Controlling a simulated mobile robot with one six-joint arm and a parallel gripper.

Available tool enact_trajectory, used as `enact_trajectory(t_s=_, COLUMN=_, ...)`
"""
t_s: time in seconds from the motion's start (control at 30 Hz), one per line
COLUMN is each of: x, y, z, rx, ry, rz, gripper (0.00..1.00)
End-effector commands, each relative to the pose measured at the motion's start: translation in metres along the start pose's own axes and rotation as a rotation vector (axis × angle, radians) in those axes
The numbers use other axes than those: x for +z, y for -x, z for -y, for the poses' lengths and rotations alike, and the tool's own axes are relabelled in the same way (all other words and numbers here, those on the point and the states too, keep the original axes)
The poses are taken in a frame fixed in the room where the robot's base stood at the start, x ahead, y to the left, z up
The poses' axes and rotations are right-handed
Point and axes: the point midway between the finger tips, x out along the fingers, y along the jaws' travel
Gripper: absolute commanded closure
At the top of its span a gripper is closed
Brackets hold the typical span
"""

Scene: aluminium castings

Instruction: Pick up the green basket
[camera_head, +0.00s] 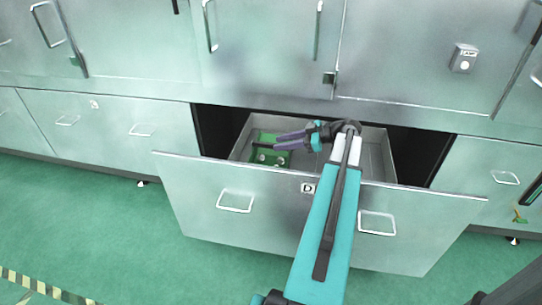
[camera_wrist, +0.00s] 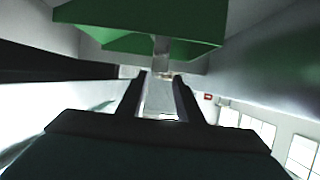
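The green basket (camera_head: 248,156) sits in the left part of the pulled-out drawer and carries small round metal pieces. My gripper (camera_head: 277,141) reaches into the drawer from the right, its fingers lying level over or beside the basket. In the wrist view, green plates of the basket (camera_wrist: 135,13) fill the top, with a short grey post (camera_wrist: 161,52) between them. The two dark fingers (camera_wrist: 160,75) are apart, and the post lines up with the gap between them. I cannot tell whether the fingers touch the basket.
The open drawer (camera_head: 225,178) has a grey inner tray (camera_head: 378,152), empty at its right. Its front panel bears two handles and a "D" label (camera_head: 308,188). Closed cabinet doors (camera_head: 270,45) stand above.

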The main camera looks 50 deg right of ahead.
Motion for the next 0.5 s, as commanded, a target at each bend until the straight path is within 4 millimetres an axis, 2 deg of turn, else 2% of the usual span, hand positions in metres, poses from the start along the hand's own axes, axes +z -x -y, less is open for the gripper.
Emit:
enact_trajectory(t_s=0.37, x=-0.0002, y=-0.0025, z=-0.0001, rx=-0.001, ry=0.0, rz=0.0, gripper=0.67)
enact_trajectory(t_s=0.5, x=-0.0002, y=-0.0103, z=-0.0014, rx=-0.002, ry=0.0, rz=0.0, gripper=0.67)
